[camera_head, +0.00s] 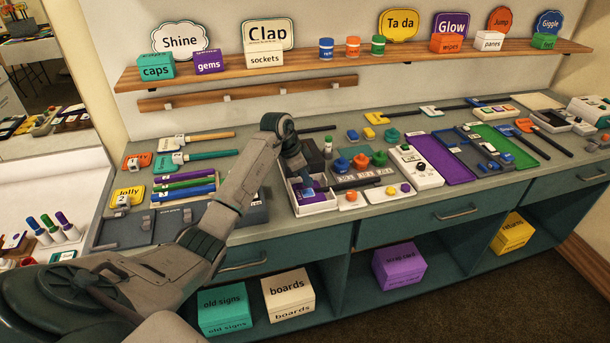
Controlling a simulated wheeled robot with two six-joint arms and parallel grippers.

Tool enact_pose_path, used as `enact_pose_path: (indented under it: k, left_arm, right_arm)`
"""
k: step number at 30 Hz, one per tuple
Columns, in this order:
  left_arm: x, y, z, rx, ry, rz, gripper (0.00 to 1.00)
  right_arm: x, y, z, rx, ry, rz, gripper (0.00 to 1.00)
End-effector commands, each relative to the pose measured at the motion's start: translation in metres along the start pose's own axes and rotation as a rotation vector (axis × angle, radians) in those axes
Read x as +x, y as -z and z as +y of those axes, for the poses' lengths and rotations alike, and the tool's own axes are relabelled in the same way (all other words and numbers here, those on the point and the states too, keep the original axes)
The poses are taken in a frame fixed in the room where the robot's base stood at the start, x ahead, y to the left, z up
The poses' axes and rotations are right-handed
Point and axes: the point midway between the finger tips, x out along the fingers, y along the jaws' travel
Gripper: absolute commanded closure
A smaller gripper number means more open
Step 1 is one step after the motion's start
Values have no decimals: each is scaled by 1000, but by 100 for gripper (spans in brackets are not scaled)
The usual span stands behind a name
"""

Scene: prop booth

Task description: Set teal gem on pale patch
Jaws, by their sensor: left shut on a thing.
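My left gripper (308,183) points down into a small white open box (318,208) near the front edge of the counter. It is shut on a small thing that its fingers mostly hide. Purple and blue show at the fingertips, and I cannot tell whether the held thing is the teal gem. Teal-green round pieces stand to the right, one at the front (379,158) and one farther back (392,136). I cannot single out the pale patch for certain; a white plate (376,196) with small coloured pieces lies right of the box. My right gripper is out of view.
A white device with knobs (415,168) and a purple mat (441,158) lie farther right. Striped bars (185,186) lie left of my arm. A shelf (350,55) with labelled boxes runs along the wall. The counter is crowded, with small gaps.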

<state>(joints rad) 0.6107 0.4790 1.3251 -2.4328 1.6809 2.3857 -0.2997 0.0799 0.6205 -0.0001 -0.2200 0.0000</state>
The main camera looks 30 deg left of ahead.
Motion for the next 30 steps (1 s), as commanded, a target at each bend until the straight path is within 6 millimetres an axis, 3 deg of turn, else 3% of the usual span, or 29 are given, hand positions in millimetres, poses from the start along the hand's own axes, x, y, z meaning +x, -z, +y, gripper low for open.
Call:
enact_pose_path:
  k: [17, 30]
  left_arm:
    - [17, -7, 0, 0, 0, 0, 94]
    - [17, -7, 0, 0, 0, 0, 95]
  right_arm:
    - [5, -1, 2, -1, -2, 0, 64]
    - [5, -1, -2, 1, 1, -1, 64]
